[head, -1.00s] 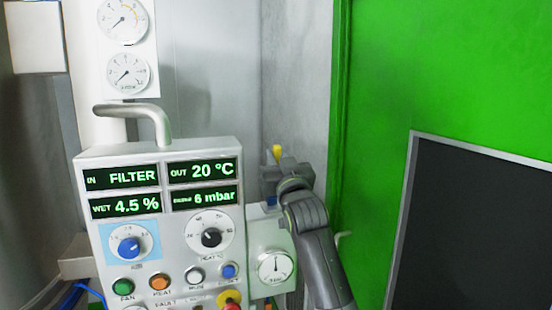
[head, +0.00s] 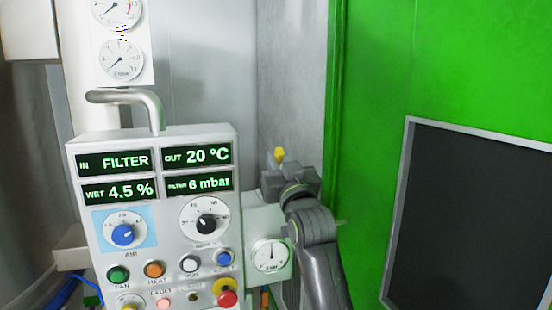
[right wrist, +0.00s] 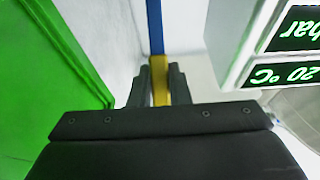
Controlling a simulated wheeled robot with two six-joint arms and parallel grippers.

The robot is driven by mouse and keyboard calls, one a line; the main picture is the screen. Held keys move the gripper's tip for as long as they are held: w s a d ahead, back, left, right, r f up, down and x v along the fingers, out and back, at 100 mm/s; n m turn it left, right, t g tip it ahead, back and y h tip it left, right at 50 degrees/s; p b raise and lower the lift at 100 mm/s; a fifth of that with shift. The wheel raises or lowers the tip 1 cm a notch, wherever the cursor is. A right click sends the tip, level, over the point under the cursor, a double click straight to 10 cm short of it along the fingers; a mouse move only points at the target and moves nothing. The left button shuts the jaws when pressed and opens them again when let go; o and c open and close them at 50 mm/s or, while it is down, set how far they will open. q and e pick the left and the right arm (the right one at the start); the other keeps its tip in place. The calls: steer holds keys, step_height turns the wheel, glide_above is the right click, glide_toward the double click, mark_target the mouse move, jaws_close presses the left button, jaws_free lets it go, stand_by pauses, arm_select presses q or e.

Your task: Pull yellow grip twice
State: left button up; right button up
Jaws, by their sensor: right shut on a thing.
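The yellow grip (head: 279,155) stands just right of the control panel, in front of the grey wall, with only its tip showing above my right gripper (head: 285,178) in the head view. In the right wrist view the yellow grip (right wrist: 159,82) lies between the two dark fingers of my right gripper (right wrist: 158,88), which is shut on it. A blue strip (right wrist: 155,25) continues in line from the grip there. The fingers hide part of the grip. My left gripper is not in view.
The control panel (head: 160,138) with displays, knobs and buttons stands close left of my right arm. A small gauge (head: 271,256) sits below the gripper. The green door or wall (head: 370,70) with a dark window (head: 470,220) is at the right.

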steer(key=shift+s+f, duration=0.15)
steer(key=shift+f, duration=0.1)
steer(key=shift+s+d+f+b, duration=0.2)
steer(key=shift+s+f+b, duration=0.25)
steer(key=shift+f, duration=0.1)
steer(key=shift+s+d+f+b, duration=0.15)
steer(key=shift+s+f+b, duration=0.3)
steer(key=shift+f, duration=0.1)
